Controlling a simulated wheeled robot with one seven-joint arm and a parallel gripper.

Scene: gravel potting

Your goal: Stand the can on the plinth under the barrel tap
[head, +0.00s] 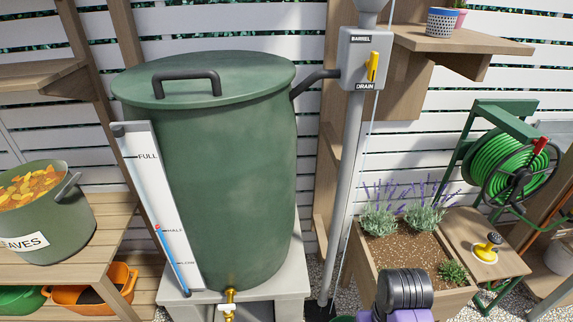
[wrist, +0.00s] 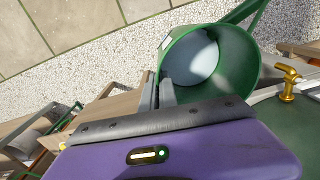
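The can (wrist: 242,65) is green and open-topped, seen from above in the wrist view, with a pale inside bottom and a green bar rising at its upper right. My gripper (wrist: 160,92) has its two grey fingers at the can's left rim, one on each side of the wall, and appears shut on it. The brass barrel tap (wrist: 288,84) is to the right of the can, apart from it; it also shows in the head view (head: 230,299), low on the green barrel (head: 225,170). The head view cuts off most of my gripper. I cannot make out the plinth under the tap.
The barrel stands on a pale grey stand (head: 285,300). A wooden planter (head: 430,299) with lavender and a hose reel (head: 505,165) are at the right. A slatted bench (head: 100,240) with a leaf pot (head: 50,220) is at the left. Gravel (wrist: 100,75) shows beyond the can.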

